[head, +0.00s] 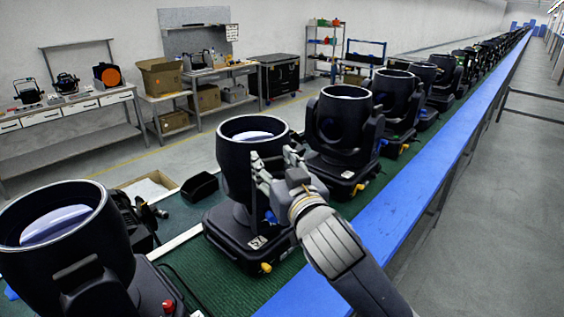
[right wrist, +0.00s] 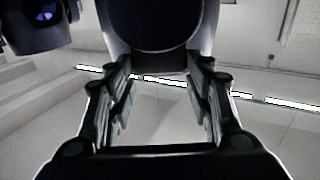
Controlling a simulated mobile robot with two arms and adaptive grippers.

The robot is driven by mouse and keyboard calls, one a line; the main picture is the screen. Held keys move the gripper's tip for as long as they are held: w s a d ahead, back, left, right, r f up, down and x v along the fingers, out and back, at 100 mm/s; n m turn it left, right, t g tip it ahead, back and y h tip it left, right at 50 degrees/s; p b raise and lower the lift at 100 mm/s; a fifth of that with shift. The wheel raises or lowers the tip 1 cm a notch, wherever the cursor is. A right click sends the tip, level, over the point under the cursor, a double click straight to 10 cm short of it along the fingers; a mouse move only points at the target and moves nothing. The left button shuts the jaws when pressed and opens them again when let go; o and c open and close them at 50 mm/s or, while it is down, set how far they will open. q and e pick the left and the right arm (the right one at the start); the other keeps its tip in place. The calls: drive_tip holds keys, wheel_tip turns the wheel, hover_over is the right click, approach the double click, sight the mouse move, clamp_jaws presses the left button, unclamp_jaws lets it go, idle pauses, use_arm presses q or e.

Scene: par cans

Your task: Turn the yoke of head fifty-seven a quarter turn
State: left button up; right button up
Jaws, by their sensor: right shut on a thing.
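A black moving-head light (head: 235,180) stands on its base on the green belt, its round lens barrel facing up. I cannot read a number on it, so I cannot tell if it is head fifty-seven. My right gripper (head: 275,162) is at its right side, shut on its yoke arm. The gripper hides most of that arm. In the right wrist view a dark rounded body (right wrist: 152,25) lies just beyond the fingers, and my right gripper (right wrist: 163,75) has a finger on each side below it. My left gripper is not in view.
Another head (head: 60,235) stands at near left; a row of heads (head: 345,125) runs away to the right. A blue rail (head: 410,200) edges the belt. An open black box (head: 200,187) and a carton (head: 148,187) lie behind. Workbenches line the wall.

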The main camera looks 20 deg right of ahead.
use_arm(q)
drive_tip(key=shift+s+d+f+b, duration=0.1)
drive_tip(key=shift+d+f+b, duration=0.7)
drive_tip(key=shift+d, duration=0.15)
use_arm(e)
drive_tip(key=shift+w+a+m+h, duration=0.2)
drive_tip(key=shift+a+m+h, duration=1.6)
drive_tip(key=shift+a+h, duration=0.85)
drive_tip(key=shift+d, duration=0.15)
drive_tip(key=o, duration=1.5)
drive_tip(key=shift+c, duration=0.2)
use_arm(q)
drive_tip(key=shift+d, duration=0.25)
use_arm(e)
drive_tip(key=shift+o, duration=0.3)
drive_tip(key=shift+w+f+g+h, duration=0.1)
drive_tip(key=shift+w+g+h, duration=0.15)
drive_tip(key=shift+g+h, duration=0.1)
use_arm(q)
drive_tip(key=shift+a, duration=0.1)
use_arm(e)
drive_tip(key=shift+s, duration=0.15)
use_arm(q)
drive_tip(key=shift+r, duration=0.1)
use_arm(e)
drive_tip(key=shift+d, duration=0.2)
